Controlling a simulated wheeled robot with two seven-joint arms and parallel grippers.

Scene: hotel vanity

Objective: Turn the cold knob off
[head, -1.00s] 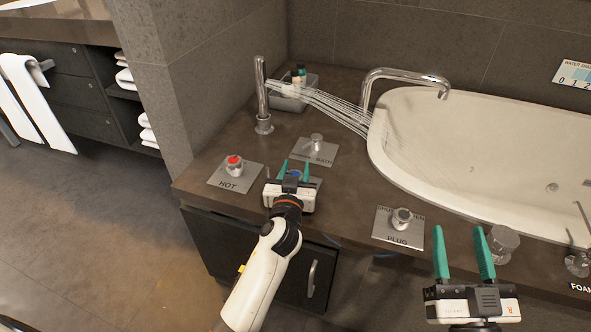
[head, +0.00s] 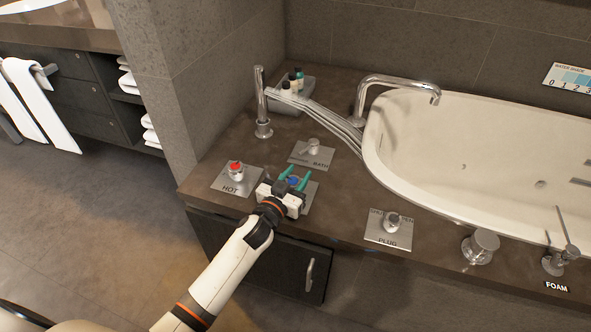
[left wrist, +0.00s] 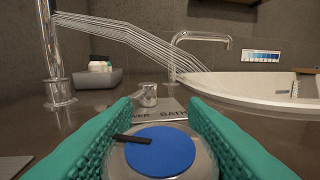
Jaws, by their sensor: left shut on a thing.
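The cold knob (head: 293,182) has a blue top and stands on a metal plate (head: 308,198) at the counter's front edge. In the left wrist view the blue cap (left wrist: 160,152) has a black pointer mark toward the upper left. My left gripper (head: 295,177) is shut on the knob, with a green finger on each side of it (left wrist: 160,130). The hot knob (head: 236,169) with its red top is just left. Water streams from the upright shower wand (head: 262,103) toward the tub (head: 400,160). My right gripper is out of the head view.
The BATH knob (head: 314,144) is behind the cold knob. The PLUG knob (head: 392,222) and another round metal knob (head: 481,247) are to the right. A grey tray (head: 291,104) with small bottles stands at the back. A tub spout (head: 400,82) arches over the rim.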

